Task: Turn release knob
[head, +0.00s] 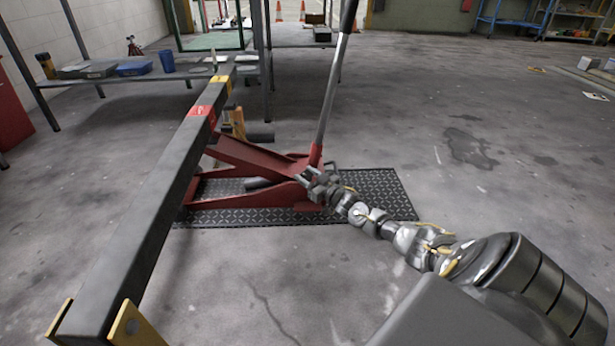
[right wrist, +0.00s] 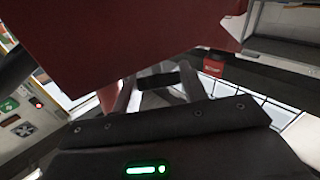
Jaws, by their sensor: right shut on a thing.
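A red floor jack (head: 245,165) stands on a black tread-plate mat (head: 382,190), with its long grey handle (head: 330,95) rising from its right end. My right gripper (head: 308,180) reaches in from the right to the low right end of the jack, by the foot of the handle. It is shut at the place of the release knob; the knob itself is hidden by the fingers. In the right wrist view my fingers (right wrist: 158,85) come together below a large dark red panel of the jack (right wrist: 120,45). My left gripper is not in view.
A long dark beam (head: 150,215) with red and yellow bands runs along the left of the jack. A bench with a blue box (head: 134,68) stands at the back left.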

